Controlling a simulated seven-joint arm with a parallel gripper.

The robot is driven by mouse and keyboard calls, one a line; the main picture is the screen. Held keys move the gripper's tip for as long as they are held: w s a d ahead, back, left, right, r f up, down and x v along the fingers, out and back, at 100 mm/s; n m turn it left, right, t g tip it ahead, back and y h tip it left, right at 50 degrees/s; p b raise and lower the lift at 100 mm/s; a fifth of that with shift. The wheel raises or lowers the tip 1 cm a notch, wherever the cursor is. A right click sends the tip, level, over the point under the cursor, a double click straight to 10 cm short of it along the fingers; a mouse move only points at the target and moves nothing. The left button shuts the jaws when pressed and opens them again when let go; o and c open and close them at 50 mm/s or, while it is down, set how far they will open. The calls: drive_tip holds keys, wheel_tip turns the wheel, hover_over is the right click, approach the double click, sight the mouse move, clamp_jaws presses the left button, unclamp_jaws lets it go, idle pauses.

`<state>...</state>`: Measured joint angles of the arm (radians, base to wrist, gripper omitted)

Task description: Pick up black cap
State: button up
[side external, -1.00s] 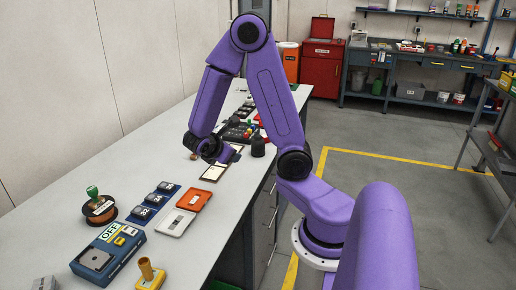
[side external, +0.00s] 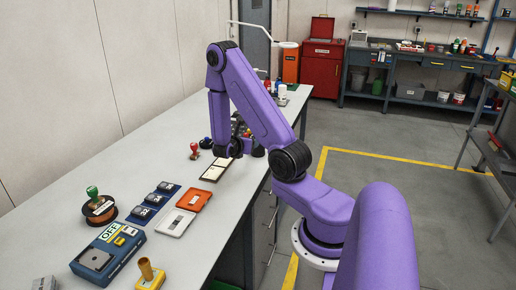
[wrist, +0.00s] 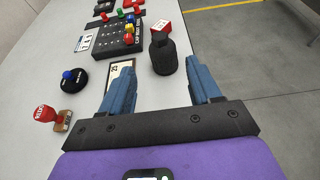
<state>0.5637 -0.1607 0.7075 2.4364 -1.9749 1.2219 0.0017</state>
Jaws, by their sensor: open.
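A black bottle-shaped thing (wrist: 164,58) stands upright on the bench, with a narrower black cap (wrist: 160,38) at its top. In the side view the black bottle (side external: 258,151) is partly hidden by my arm. My gripper (wrist: 158,76) is open and empty, its two blue fingers apart. In the side view my gripper (side external: 230,151) hangs low over the bench just left of the bottle.
A red-handled stamp (wrist: 49,114) and a black round thing with a blue knob (wrist: 72,77) lie to the left. A framed card (wrist: 122,72) lies by the left finger. A black panel with coloured knobs (wrist: 119,40) and a red-white box (wrist: 162,27) are beyond. The bench edge is close on the right.

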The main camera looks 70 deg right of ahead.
hover_over(259, 152)
drive_tip(key=w+d, duration=0.1)
drive_tip(key=d, duration=0.2)
drive_tip(key=f, duration=0.4)
drive_tip(key=shift+w+a+f, duration=0.15)
drive_tip(key=shift+a+f, duration=0.1)
drive_tip(key=shift+c, duration=0.3)
drive_tip(key=c, duration=1)
